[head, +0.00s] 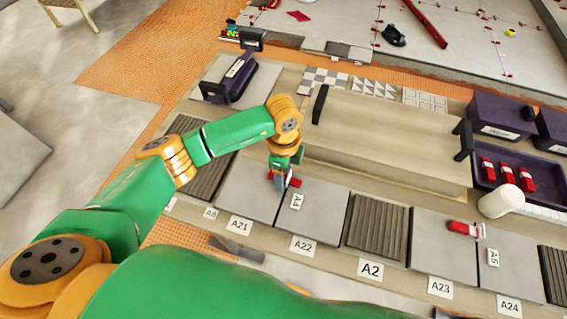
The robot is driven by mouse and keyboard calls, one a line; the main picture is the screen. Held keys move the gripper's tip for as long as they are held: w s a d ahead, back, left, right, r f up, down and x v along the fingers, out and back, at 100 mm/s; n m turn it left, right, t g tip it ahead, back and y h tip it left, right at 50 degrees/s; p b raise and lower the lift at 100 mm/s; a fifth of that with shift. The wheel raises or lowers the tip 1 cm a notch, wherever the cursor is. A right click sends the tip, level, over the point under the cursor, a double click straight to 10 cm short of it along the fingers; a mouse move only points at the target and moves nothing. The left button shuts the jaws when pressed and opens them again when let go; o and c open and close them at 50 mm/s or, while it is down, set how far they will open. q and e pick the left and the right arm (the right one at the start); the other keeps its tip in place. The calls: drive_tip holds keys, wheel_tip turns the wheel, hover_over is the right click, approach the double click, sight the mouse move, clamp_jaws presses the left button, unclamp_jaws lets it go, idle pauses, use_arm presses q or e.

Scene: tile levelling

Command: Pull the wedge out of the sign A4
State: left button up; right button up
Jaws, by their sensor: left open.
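The white sign A4 (298,202) lies on a grey tile near the row's middle, above label A22 (303,246). A small red wedge (295,182) shows just above the sign, at the joint between two grey tiles, partly hidden by my gripper. My left gripper (281,178) is open and low over this joint, its fingers right beside the wedge. Whether the fingers touch the wedge is too small to tell. My right gripper is not in view.
A second red wedge (462,228) sits near sign A5 (493,257) on the right. A purple tray (540,172) with red wedges and a white cylinder (501,201) stand at the right.

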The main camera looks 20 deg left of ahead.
use_arm(q)
clamp_jaws()
idle(0.4)
drive_tip(key=shift+c, duration=0.2)
unclamp_jaws()
